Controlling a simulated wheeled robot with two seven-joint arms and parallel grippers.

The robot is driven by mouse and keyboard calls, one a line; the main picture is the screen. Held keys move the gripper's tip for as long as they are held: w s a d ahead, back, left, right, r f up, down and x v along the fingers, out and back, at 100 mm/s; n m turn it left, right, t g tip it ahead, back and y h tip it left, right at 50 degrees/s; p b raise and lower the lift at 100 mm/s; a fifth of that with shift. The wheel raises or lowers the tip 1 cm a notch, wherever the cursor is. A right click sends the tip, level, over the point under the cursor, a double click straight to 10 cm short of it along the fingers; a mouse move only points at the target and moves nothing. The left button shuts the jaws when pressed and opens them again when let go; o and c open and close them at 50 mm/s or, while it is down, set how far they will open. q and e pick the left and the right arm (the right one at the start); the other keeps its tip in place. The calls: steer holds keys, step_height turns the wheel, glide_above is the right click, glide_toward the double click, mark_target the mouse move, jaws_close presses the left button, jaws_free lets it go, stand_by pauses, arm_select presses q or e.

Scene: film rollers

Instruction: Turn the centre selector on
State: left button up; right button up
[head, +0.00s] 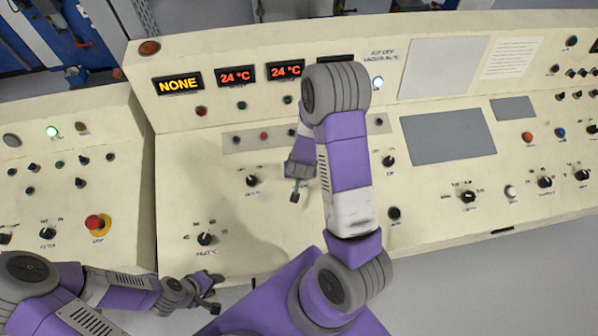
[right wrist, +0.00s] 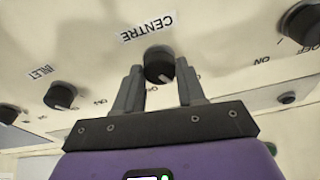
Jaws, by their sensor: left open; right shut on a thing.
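The centre selector (right wrist: 158,64) is a black round knob on the cream panel, under an upside-down CENTRE label (right wrist: 148,27) in the right wrist view. My right gripper (right wrist: 160,74) has one finger on each side of it and is shut on it. In the head view my right gripper (head: 298,194) is at the middle console, and my own arm covers part of the panel there; I cannot make out the selector. Which way its pointer faces is unclear. My left gripper (head: 212,294) is open and empty, low at the left, near the console's front edge.
Other black knobs stand close by: one (right wrist: 60,95) left of the selector in the right wrist view, and others (head: 252,181), (head: 206,239) in the head view. A red emergency button (head: 96,223) is on the left console. A NONE display (head: 178,84) is above.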

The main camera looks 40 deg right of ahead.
steer(key=m, duration=0.3)
steer(key=m+g+p, duration=0.1)
steer(key=m, duration=0.1)
steer(key=shift+a+m+h, duration=0.1)
steer(key=shift+m+h, duration=0.2)
steer(key=shift+m, duration=0.1)
steer(key=m+g+p, duration=0.1)
steer(key=m+p, duration=0.1)
steer(key=m, duration=0.4)
steer(key=shift+w, duration=0.15)
stand_by(0.4)
steer(key=o, duration=1.1)
steer(key=shift+c, duration=0.2)
steer(key=shift+r, duration=0.1)
steer(key=p+v, duration=0.3)
steer(key=v, duration=0.4)
steer(key=shift+r, duration=0.15)
